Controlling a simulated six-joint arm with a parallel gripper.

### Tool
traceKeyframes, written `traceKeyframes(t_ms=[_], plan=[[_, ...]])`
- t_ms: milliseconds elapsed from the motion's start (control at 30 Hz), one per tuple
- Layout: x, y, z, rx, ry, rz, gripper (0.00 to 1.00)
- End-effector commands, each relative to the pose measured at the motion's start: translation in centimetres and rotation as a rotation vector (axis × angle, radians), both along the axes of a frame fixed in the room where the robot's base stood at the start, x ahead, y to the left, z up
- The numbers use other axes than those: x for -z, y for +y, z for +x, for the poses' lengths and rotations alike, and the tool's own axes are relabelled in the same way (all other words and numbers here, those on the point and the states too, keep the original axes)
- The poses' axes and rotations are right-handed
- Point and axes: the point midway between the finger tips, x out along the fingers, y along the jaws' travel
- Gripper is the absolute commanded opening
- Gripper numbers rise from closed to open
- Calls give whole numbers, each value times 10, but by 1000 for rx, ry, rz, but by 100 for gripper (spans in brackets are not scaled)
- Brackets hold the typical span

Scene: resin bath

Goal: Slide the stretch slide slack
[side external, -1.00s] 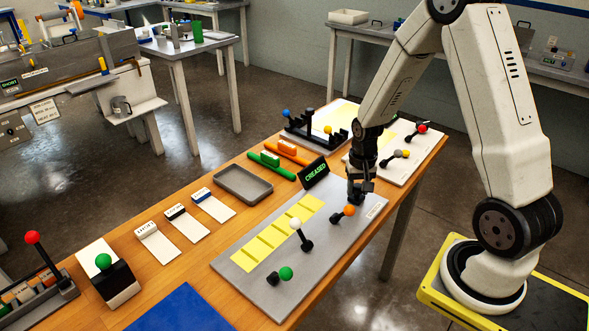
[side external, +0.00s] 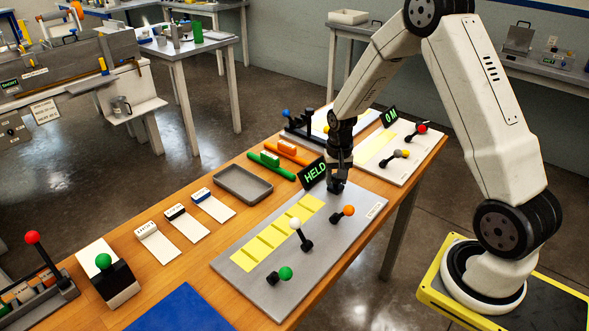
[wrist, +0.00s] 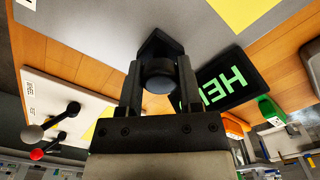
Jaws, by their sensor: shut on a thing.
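My gripper (side external: 335,187) is low at the far end of a grey board (side external: 362,198). In the wrist view my gripper (wrist: 158,66) is shut on a dark round knob (wrist: 158,80) between its two fingers.
Levers with orange (side external: 349,211), white (side external: 295,224) and green (side external: 286,273) knobs stand on the same board, nearer the camera. A grey tray (side external: 243,184) is to the left.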

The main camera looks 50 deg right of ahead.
Motion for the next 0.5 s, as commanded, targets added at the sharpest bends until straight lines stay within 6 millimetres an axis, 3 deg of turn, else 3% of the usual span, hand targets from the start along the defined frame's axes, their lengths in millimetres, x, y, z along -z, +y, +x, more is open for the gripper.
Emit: traceKeyframes(t_ms=[33,67,167,500], plan=[[-1,0,6,-1,-18,-5,0],[-2,0,6,-1,-18,-6,51],[-1,0,6,-1,-18,-5,81],[-1,0,3,-1,-12,-4,81]])
